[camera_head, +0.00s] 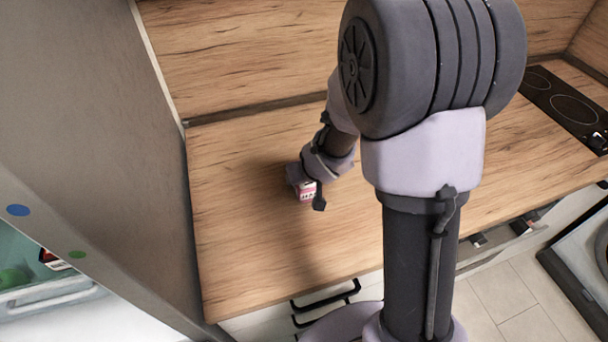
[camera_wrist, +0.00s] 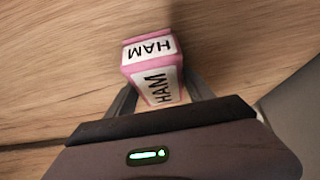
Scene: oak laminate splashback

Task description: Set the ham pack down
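The ham pack (camera_wrist: 150,60) is a small pink and white box with "HAM" printed on two faces. In the wrist view it sits between the two fingers of my gripper (camera_wrist: 160,95), which are closed against its sides. In the head view the ham pack (camera_head: 306,190) shows at the end of my arm, over the left part of the wooden counter (camera_head: 250,235). My gripper (camera_head: 312,192) is partly hidden there by the wrist. The pack is at or close to the counter surface; I cannot tell whether it touches.
The counter around the pack is bare. A wooden splashback (camera_head: 240,50) rises behind it. A tall grey panel (camera_head: 90,120) borders the left side, with an open fridge compartment (camera_head: 50,275) at lower left. A black hob (camera_head: 565,100) lies at far right.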

